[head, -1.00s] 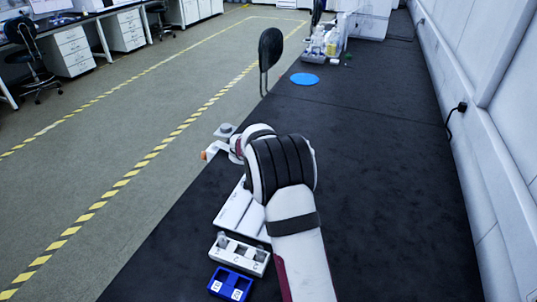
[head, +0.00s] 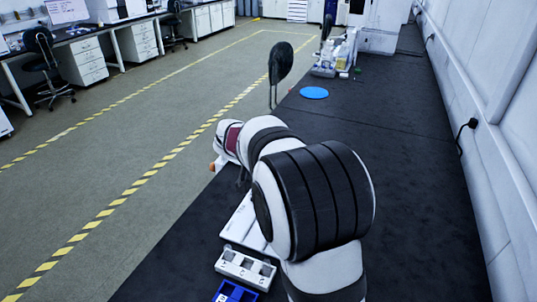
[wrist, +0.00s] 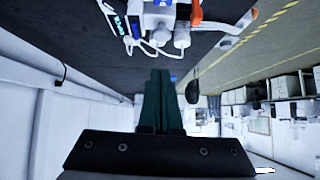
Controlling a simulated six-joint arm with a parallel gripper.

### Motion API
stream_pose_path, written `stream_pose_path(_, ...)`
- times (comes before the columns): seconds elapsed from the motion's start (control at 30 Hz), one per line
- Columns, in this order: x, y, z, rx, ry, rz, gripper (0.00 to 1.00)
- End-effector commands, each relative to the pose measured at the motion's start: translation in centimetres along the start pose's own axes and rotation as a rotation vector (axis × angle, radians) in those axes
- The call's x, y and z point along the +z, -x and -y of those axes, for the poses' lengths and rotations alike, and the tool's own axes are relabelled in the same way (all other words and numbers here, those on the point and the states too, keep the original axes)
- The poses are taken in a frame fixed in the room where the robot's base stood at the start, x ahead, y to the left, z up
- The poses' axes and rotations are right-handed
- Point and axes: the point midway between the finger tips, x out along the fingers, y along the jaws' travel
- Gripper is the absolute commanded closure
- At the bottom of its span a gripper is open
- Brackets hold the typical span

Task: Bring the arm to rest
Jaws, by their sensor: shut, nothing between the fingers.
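My gripper (wrist: 156,100) shows in the wrist view as two dark green fingers side by side, closed together with nothing between them. It points out over the dark bench and touches nothing that I can see. In the head view my arm rises from the lower right and bends over the bench toward the left edge. The gripper itself cannot be made out there.
A blue rack (head: 235,292), a white rack (head: 245,268) and a white panel (head: 238,222) lie left of my arm, partly hidden. A blue disc (head: 314,93) and bottles (head: 330,60) are farther back. The bench (head: 415,180) is clear on the right.

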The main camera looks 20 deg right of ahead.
Motion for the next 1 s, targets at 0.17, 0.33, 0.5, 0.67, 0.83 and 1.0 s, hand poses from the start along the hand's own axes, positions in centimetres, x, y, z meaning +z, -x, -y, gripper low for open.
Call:
stream_pose_path(0.17,0.0,0.0,0.0,0.000,0.000,0.000,1.00)
stream_pose_path(0.33,0.0,0.0,0.0,-0.001,0.000,-0.001,1.00)
stream_pose_path(0.5,0.0,0.0,0.0,-0.001,0.000,-0.001,1.00)
stream_pose_path(0.67,0.2,0.4,-0.4,0.006,0.001,0.009,1.00)
stream_pose_path(0.83,5.8,8.0,-7.1,0.087,0.045,0.219,1.00)
stream_pose_path(1.0,17.9,18.3,-13.9,0.040,0.147,0.605,1.00)
